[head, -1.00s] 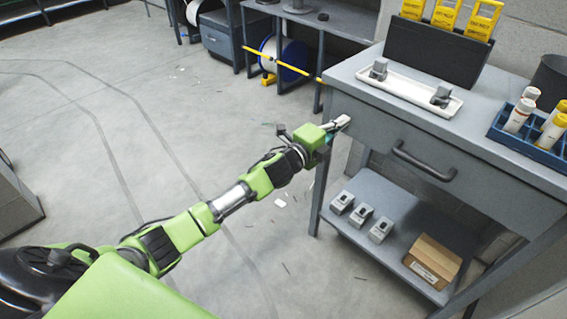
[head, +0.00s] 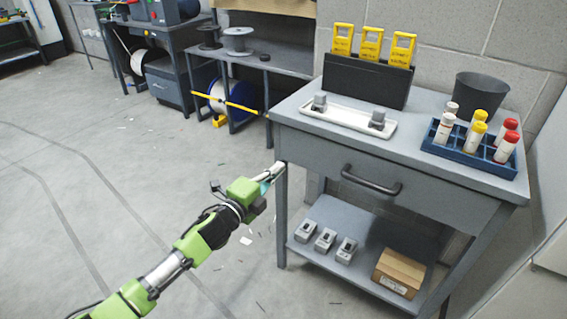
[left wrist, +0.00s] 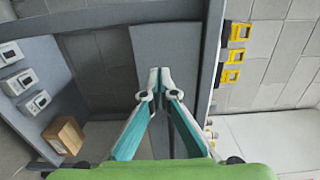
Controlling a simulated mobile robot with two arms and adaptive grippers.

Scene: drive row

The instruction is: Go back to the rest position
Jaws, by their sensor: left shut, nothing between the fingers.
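My left gripper (head: 276,169) is at the end of the green arm, beside the left front leg of the grey workbench (head: 285,122) in the head view. In the left wrist view my left gripper (left wrist: 159,78) has its two fingertips together, with nothing between them. The front of the bench drawer (head: 330,160), with its dark handle (head: 371,181), is to the right of the gripper in the head view. The drawer is closed. My right gripper is in neither view.
On the bench are a white tray (head: 347,121) with two grey pieces, a blue rack (head: 476,158) of bottles, a dark bin (head: 482,95) and yellow tags (head: 372,44). The lower shelf (head: 367,235) holds grey boxes and a cardboard box (head: 399,273). Open floor lies left.

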